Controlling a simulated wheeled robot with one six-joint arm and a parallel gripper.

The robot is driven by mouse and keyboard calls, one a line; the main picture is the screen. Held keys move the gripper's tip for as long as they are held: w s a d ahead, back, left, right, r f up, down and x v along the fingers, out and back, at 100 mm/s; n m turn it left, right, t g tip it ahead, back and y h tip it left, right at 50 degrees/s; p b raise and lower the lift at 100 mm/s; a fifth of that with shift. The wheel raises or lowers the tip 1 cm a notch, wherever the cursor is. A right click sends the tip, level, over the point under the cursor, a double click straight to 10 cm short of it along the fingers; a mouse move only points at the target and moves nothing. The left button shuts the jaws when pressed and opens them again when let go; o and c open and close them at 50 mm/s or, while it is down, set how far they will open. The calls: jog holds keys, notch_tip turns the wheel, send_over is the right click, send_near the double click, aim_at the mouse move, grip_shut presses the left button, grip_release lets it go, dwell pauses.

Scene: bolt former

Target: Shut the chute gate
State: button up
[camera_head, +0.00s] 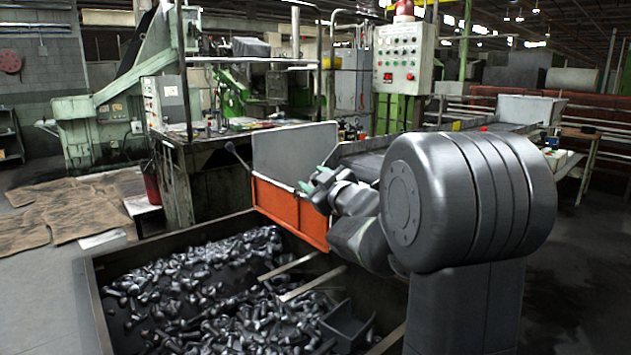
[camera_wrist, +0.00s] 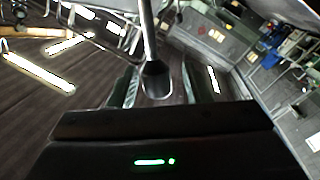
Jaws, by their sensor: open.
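The chute (camera_head: 375,160) ends at an orange plate (camera_head: 285,208) above the bolt bin, with a grey upright panel (camera_head: 294,150) behind it. I cannot tell for sure which part is the gate. A thin lever with a dark knob (camera_head: 231,147) sticks up and left from the orange plate's left end. My gripper (camera_head: 317,180) is open and empty, in front of the plate's right part and apart from the knob in the head view. In the wrist view, a rod with a dark knob (camera_wrist: 156,80) shows between my open fingers (camera_wrist: 161,87); its distance is unclear.
A dark-walled bin (camera_head: 95,300) full of loose bolts (camera_head: 215,300) lies below the plate, with pale bars (camera_head: 300,280) across it. A control box (camera_head: 404,58) stands behind the chute. Brown sheets (camera_head: 70,215) lie on the floor at left.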

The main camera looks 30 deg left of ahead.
jog(key=shift+d, duration=0.1)
jog(key=v, duration=1.3)
jog(key=shift+s+d+p, duration=0.2)
jog(key=shift+d+p, duration=0.05)
jog(key=shift+p, duration=0.1)
jog(key=shift+a, duration=0.1)
jog(key=x, duration=1.4)
jog(key=shift+b, duration=0.35)
jog(key=shift+w+d+r, duration=0.1)
jog(key=shift+d+r, duration=0.05)
jog(key=shift+d, duration=0.05)
